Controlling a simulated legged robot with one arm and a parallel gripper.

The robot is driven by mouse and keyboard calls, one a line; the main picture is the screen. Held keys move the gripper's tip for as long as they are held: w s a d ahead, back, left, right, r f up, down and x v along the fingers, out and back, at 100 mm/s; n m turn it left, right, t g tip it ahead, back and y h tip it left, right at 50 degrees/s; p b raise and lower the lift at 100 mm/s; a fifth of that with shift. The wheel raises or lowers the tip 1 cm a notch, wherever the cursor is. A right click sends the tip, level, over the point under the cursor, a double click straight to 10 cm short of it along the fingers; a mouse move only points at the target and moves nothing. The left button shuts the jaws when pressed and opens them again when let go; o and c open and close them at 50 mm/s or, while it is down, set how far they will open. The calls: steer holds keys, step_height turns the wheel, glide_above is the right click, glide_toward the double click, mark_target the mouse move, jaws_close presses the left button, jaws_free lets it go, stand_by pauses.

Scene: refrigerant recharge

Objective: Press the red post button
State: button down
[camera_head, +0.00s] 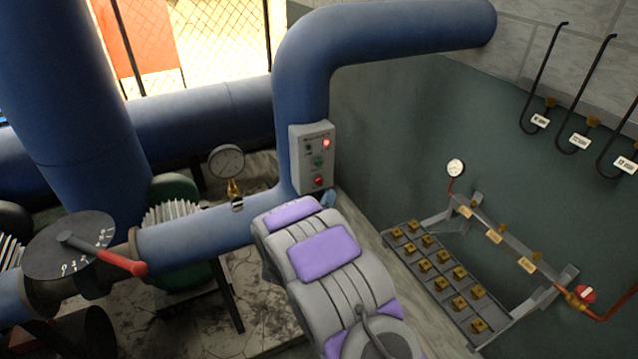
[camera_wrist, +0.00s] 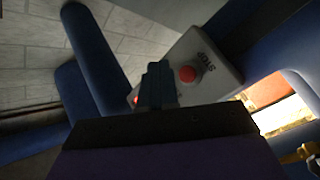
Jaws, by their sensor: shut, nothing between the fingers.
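A grey control box (camera_head: 297,160) is fixed to the blue vertical pipe. It carries a lit red lamp (camera_head: 326,142), a green button (camera_head: 318,162) and a red button (camera_head: 318,181) at the bottom. In the wrist view the red button (camera_wrist: 188,74) stands out from the box face (camera_wrist: 222,75), beside the word STOP. My gripper (camera_head: 328,198) is just below the box, mostly hidden behind my arm. In the wrist view its closed fingers (camera_wrist: 155,75) are left of the red button and cover part of the box face. I cannot tell whether they touch the box.
A blue pipe (camera_head: 195,236) with a gauge (camera_head: 227,162) runs left of my arm. A dial with a red lever (camera_head: 115,260) is at lower left. A rack of brass fittings (camera_head: 440,278) and a red valve (camera_head: 586,294) are at right. Black hooks (camera_head: 545,75) hang on the wall.

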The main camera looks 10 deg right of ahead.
steer(key=shift+s+d, duration=0.25)
steer(key=shift+s, duration=0.6)
steer(key=s+a+r+m+g+y, duration=0.1)
steer(key=s+a+r+g+y, duration=0.15)
steer(key=s, duration=0.35)
steer(key=s+a+r+g+y, duration=0.1)
steer(key=s+a+g+y, duration=0.1)
steer(key=s+g+y, duration=0.3)
steer(key=s+a+r+m+g+y, duration=0.1)
steer(key=s+a+r+g+y, duration=0.15)
steer(key=s, duration=0.45)
steer(key=s+d+r+m+g, duration=0.1)
steer(key=s+d+g, duration=0.2)
steer(key=s, duration=1.3)
steer(key=s+d+r+m+g+h, duration=0.1)
steer(key=s+d+g, duration=0.3)
steer(key=s, duration=1.2)
steer(key=shift+s+d+r+g, duration=0.15)
steer(key=shift+s+r+g, duration=0.05)
steer(key=shift+r+g, duration=0.5)
